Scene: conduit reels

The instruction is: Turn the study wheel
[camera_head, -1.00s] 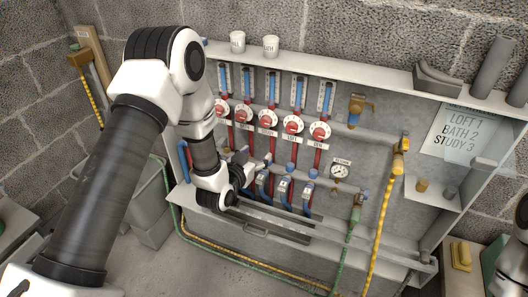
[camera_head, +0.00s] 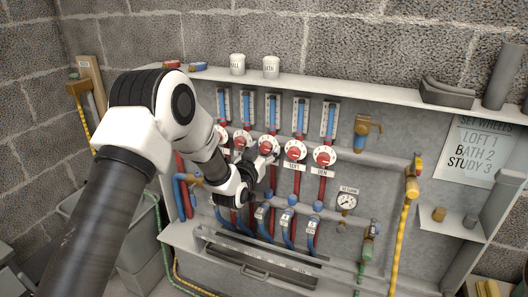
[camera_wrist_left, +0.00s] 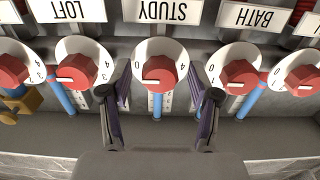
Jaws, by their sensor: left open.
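The study wheel (camera_head: 268,147) is a red knob on a white numbered dial, in the middle of a row of wheels on the grey panel. It also shows in the left wrist view (camera_wrist_left: 159,72), upside down, under the STUDY label (camera_wrist_left: 163,11). My left gripper (camera_head: 260,160) is at this wheel. In the left wrist view its open fingers (camera_wrist_left: 159,90) stand on either side of the dial, apart from the red knob. My right gripper is out of view.
The loft wheel (camera_wrist_left: 76,70) and bath wheel (camera_wrist_left: 239,75) sit close on either side of the fingers. Blue-handled valves (camera_head: 287,218) and a gauge (camera_head: 346,202) lie below. A sign (camera_head: 468,150) reads LOFT 1, BATH 2, STUDY 3.

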